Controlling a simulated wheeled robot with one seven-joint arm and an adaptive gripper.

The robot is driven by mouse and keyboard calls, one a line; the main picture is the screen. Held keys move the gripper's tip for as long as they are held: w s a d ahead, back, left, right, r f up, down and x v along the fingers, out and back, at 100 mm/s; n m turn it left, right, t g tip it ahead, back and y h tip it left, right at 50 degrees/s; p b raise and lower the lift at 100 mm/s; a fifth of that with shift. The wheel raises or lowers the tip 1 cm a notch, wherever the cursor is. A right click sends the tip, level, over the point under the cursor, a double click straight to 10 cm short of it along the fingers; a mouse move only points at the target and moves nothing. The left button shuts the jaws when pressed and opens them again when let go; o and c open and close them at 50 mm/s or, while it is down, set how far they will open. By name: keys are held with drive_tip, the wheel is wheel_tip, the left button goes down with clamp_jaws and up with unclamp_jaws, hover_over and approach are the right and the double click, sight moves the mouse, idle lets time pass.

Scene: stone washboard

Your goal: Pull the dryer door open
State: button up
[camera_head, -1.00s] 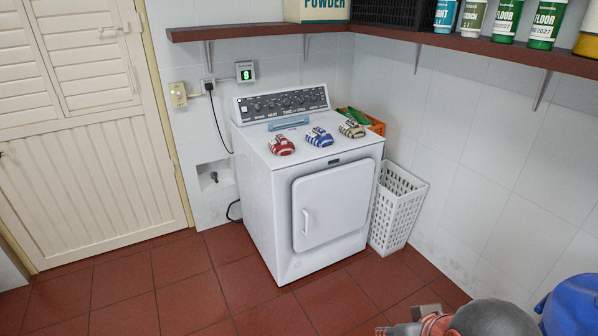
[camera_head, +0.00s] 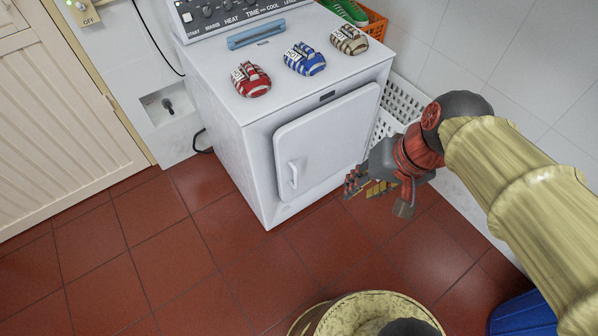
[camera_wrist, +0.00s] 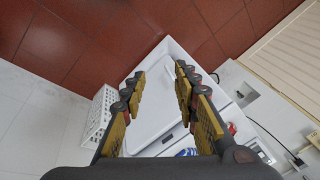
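The white dryer (camera_head: 255,160) stands against the back wall. Its front door (camera_head: 325,145) looks shut, with a white vertical handle (camera_head: 294,173) at the door's left side. My gripper (camera_head: 352,184) is in front of the door's lower right part, to the right of the handle and apart from it. In the wrist view my gripper (camera_wrist: 160,80) has its two fingers spread with nothing between them. The dryer door (camera_wrist: 158,100) shows between and beyond the fingers, upside down. The handle is not clear in the wrist view.
Red, blue and brown striped bundles (camera_head: 304,60) and a blue bar (camera_head: 256,34) lie on the dryer top. A white basket (camera_head: 398,105) stands right of the dryer. A blue object (camera_head: 527,316) is at the lower right. The tiled floor (camera_head: 170,260) at left is clear.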

drive_tip(key=w+a+f+m+g+y+p, duration=0.1)
drive_tip(key=w+a+f+m+g+y, duration=0.5)
drive_tip(key=w+a, duration=0.6)
drive_tip(key=m+t+y+p, duration=0.3)
drive_tip(key=m+t+y, duration=0.4)
drive_tip(key=m+t, duration=0.65)
hover_over(296, 174)
drive_tip(key=s+d, duration=0.2)
drive_tip(key=s, duration=0.1)
wheel_tip(296, 174, down, 31)
drive_tip(key=m+g, duration=0.1)
drive_tip(key=m, duration=0.1)
drive_tip(key=s+d+f+m+t+h, duration=0.1)
drive_tip(key=d+f+m+t+h, duration=0.25)
drive_tip(key=f, duration=0.65)
drive_tip(key=shift+m+y, duration=0.3)
drive_tip(key=shift+y, duration=0.05)
drive_tip(key=b+x, duration=0.1)
drive_tip(key=x, duration=0.6)
drive_tip(key=shift+a+b, duration=0.3)
drive_tip(key=shift+a, duration=0.1)
drive_tip(key=shift+c, duration=1.2)
clamp_jaws()
